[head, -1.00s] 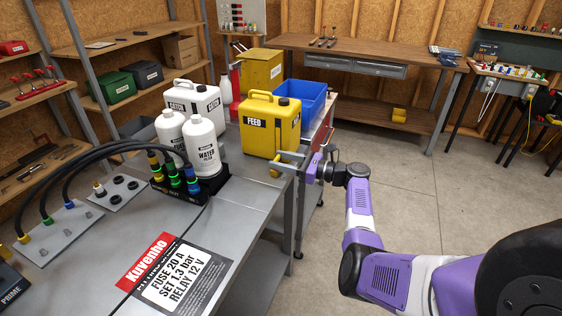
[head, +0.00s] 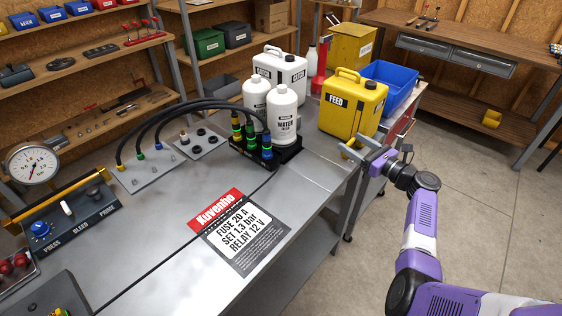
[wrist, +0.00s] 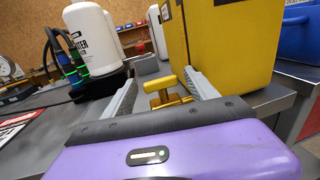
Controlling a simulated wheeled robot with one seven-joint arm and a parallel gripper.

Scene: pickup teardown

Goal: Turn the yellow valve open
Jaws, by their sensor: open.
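The yellow valve (wrist: 168,90) is a small gold T-shaped tap low on the front of the yellow FEED canister (wrist: 240,45). In the head view the canister (head: 350,115) stands at the far right part of the grey bench, and the valve is small and partly hidden by my fingers. My gripper (wrist: 160,82) is open, with one grey finger on each side of the valve. My gripper also shows in the head view (head: 366,152), just in front of the canister. I cannot tell whether either finger touches the handle.
White bottles (head: 283,115) and a white canister (head: 280,72) stand left of the FEED canister. A blue bin (head: 390,85) is to its right. Hoses run to a black connector block (head: 268,155). A pump panel (head: 65,220) is at left.

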